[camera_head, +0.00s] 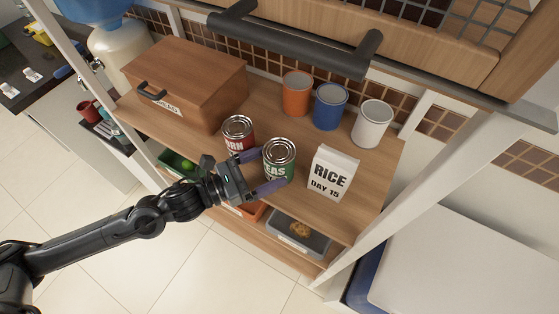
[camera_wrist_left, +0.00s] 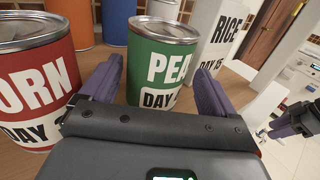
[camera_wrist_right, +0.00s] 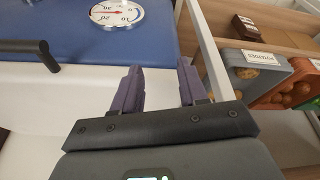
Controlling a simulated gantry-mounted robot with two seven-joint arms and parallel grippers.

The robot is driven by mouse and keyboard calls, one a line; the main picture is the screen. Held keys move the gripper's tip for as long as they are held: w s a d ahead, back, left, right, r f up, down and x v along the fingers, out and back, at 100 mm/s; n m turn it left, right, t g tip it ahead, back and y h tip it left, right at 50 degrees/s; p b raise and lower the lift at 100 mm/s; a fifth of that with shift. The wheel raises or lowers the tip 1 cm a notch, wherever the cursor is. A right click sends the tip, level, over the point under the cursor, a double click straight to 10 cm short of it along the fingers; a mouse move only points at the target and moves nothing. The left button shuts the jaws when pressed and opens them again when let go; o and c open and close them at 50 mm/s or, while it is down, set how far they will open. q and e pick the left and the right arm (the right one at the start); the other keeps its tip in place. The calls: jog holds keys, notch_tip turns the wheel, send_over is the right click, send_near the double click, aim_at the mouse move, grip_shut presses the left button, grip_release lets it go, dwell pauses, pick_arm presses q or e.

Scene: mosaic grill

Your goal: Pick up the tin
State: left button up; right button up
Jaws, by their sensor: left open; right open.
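A green tin of peas (camera_head: 279,160) stands upright on the wooden shelf, and it also shows in the left wrist view (camera_wrist_left: 158,62). A red tin of corn (camera_head: 238,133) stands just left of it and shows large in the left wrist view (camera_wrist_left: 32,85). My left gripper (camera_head: 257,171) is open, with its fingers on either side of the green tin's near face. The fingers do not visibly grip it.
A white rice packet (camera_head: 332,173) stands close to the right of the green tin. Orange (camera_head: 296,94), blue (camera_head: 330,106) and white (camera_head: 371,124) canisters stand behind. A brown bread box (camera_head: 185,82) is at left. A dial scale (camera_wrist_right: 117,14) is near my right gripper.

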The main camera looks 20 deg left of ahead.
aim_at(286, 156)
pick_arm(q)
jog(key=shift+r+x, duration=0.15)
jog(key=shift+x, duration=0.9)
jog(key=shift+r+x, duration=0.2)
jog(key=shift+x, duration=0.8)
jog(key=shift+w+d, duration=0.4)
jog(key=shift+w, duration=0.25)
jog(key=shift+f, duration=0.1)
jog(key=c, duration=0.9)
jog(key=shift+c, duration=0.9)
jog(key=shift+r, duration=0.25)
